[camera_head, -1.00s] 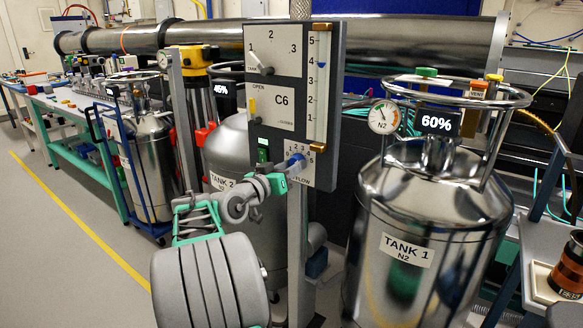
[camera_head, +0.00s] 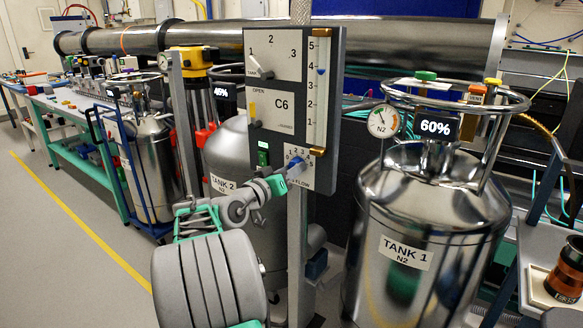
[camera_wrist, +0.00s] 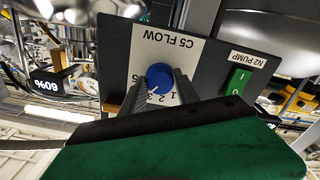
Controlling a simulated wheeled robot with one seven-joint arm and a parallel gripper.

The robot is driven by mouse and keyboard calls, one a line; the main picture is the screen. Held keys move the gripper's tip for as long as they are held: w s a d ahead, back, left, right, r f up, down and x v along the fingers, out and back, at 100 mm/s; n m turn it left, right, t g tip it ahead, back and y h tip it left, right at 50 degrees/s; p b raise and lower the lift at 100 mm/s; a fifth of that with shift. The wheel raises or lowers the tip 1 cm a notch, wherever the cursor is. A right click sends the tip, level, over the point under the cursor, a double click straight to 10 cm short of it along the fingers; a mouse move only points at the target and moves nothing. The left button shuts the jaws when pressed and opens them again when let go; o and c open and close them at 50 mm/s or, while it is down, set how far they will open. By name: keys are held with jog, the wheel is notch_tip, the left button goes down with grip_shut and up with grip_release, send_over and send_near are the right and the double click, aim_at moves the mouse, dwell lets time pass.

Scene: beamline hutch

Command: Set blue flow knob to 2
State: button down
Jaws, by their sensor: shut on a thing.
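The blue flow knob (camera_wrist: 159,77) sits on a white scale on the dark control panel (camera_wrist: 116,65), below the big dials in the head view (camera_head: 294,166). My gripper (camera_wrist: 158,90) has its two fingers on either side of the knob and is shut on it. A white mark on the knob points toward the printed numbers, down and slightly left in the wrist view. The fingers and the small print keep me from telling exactly which number it meets. In the head view my gripper (camera_head: 284,178) reaches the panel's lower edge from the left, partly hiding the scale.
A green switch (camera_wrist: 238,80) under an N2 PUMP label sits close to the knob. Tank 1 (camera_head: 425,240) stands right of the panel with a 60% display (camera_head: 436,127). Tank 2 (camera_head: 226,150) stands behind my arm. A white sliding column (camera_head: 319,90) runs up the panel's right side.

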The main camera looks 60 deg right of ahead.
jog(key=n+p, duration=0.9)
jog(key=shift+s+r+n, duration=0.1)
jog(key=shift+n, duration=0.3)
dwell(0.4)
jog(key=c, duration=0.9)
grip_release()
jog(key=w+a, duration=0.1)
jog(key=a, duration=0.6)
jog(key=shift+w+a, duration=0.15)
jog(key=shift+a, duration=0.25)
